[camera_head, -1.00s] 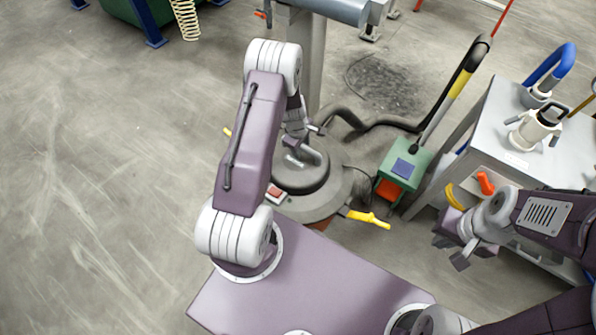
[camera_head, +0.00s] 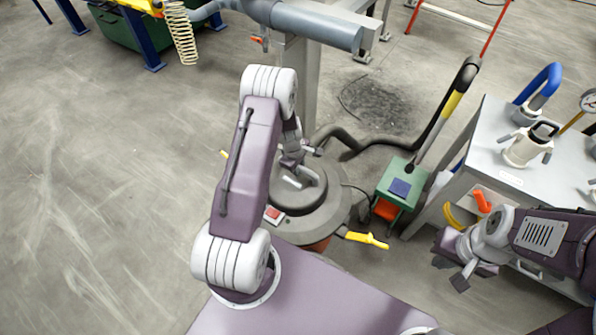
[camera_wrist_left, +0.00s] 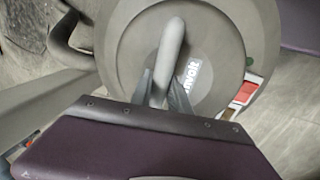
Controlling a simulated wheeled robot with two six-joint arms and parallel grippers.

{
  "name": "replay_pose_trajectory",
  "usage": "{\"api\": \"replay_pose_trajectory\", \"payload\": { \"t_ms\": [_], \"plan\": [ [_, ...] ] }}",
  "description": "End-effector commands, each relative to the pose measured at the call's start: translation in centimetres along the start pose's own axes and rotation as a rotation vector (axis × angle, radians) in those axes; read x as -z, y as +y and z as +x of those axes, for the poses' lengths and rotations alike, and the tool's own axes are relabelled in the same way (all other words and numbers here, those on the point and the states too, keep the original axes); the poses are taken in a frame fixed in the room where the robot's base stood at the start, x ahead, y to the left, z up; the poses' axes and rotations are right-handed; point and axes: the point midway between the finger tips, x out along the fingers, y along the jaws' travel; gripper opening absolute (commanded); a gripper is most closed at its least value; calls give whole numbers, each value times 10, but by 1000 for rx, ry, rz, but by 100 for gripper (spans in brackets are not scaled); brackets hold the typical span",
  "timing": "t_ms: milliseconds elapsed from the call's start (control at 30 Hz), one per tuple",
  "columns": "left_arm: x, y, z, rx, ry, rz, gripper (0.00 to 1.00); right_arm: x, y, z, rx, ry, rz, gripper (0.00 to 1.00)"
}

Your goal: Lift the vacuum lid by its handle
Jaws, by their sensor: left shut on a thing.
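The vacuum's round dark grey lid (camera_head: 316,193) sits on the vacuum body, partly hidden behind my left arm in the head view. The lid (camera_wrist_left: 215,75) fills much of the left wrist view. Its grey bar handle (camera_wrist_left: 172,42) runs between my left gripper's fingers (camera_wrist_left: 161,92), which are shut on it. In the head view my left gripper (camera_head: 291,163) reaches down onto the lid. I cannot tell whether the lid is clear of the body. My right gripper (camera_head: 450,273) is open and empty, apart from the vacuum, at the right by the grey table.
A yellow lever (camera_head: 367,239) sticks out right of the vacuum. A dark hose (camera_head: 375,148) runs behind it. A green box (camera_head: 401,181) stands to its right. The grey table (camera_head: 490,150) holds a white jug (camera_head: 528,147). Open floor lies at left.

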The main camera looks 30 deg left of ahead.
Motion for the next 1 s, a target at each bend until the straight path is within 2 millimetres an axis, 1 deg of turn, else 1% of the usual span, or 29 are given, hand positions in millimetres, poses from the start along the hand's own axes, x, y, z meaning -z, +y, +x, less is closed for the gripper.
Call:
{"api": "replay_pose_trajectory", "payload": {
  "t_ms": [33,300,467,667,900,1000],
  "plan": [
    [1,4,-10,-6,2,1,0,1,0,-6,0,0,0,0],
    [1,9,-34,-7,2,0,0,2,0,-15,0,0,0,0],
    [-13,10,-41,-4,1,3,0,2,0,-19,0,0,0,0],
    [-37,14,-56,-5,1,5,0,3,-1,-29,0,0,0,0],
    [-79,18,-82,-6,0,7,0,5,-1,-48,0,0,0,0],
    [-93,20,-90,-7,0,4,0,6,-1,-53,0,0,0,0]
  ]
}}
